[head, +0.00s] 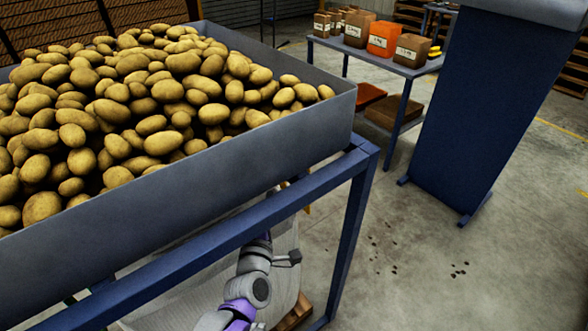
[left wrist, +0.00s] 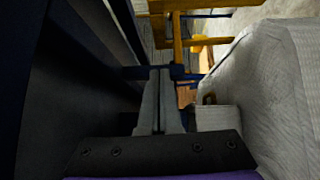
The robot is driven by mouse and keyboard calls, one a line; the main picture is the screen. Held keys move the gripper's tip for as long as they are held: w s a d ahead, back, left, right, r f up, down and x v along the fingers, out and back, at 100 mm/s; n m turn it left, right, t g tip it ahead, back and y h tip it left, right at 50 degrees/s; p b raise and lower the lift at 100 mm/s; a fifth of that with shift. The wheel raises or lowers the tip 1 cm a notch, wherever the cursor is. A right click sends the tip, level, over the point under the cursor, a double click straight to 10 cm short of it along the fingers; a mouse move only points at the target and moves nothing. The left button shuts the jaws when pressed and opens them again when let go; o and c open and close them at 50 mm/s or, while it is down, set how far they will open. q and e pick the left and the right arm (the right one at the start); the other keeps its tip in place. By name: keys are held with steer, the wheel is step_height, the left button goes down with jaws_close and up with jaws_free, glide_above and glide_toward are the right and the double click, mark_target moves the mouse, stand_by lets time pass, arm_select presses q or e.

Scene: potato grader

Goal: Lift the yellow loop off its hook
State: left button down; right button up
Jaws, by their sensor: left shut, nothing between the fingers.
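My left gripper (left wrist: 160,74) is shut and empty in the left wrist view, its two fingers together and pointing at a dark blue bar. In the head view its arm reaches under the blue frame (head: 362,190), and the beam hides the fingertips. A white woven bag (left wrist: 275,85) fills the right of the left wrist view; it also shows behind the arm in the head view. A small brownish ring shape (left wrist: 209,98) is beside the bag, right of the fingers. I cannot make out the yellow loop or its hook for certain. My right gripper is not in view.
A grey hopper (head: 262,150) heaped with potatoes stands above the arm. Yellow bars (left wrist: 178,35) are beyond the fingertips in the left wrist view. A table (head: 375,62) with boxes and a blue panel (head: 480,110) stand farther back. The floor at right is mostly clear.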

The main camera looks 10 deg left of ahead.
arm_select(q)
steer(key=w+d, duration=0.1)
steer(key=w, duration=1.1)
steer(key=shift+w+r, duration=0.25)
steer(key=shift+r, duration=0.15)
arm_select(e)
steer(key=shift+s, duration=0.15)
arm_select(q)
steer(key=shift+d, duration=0.1)
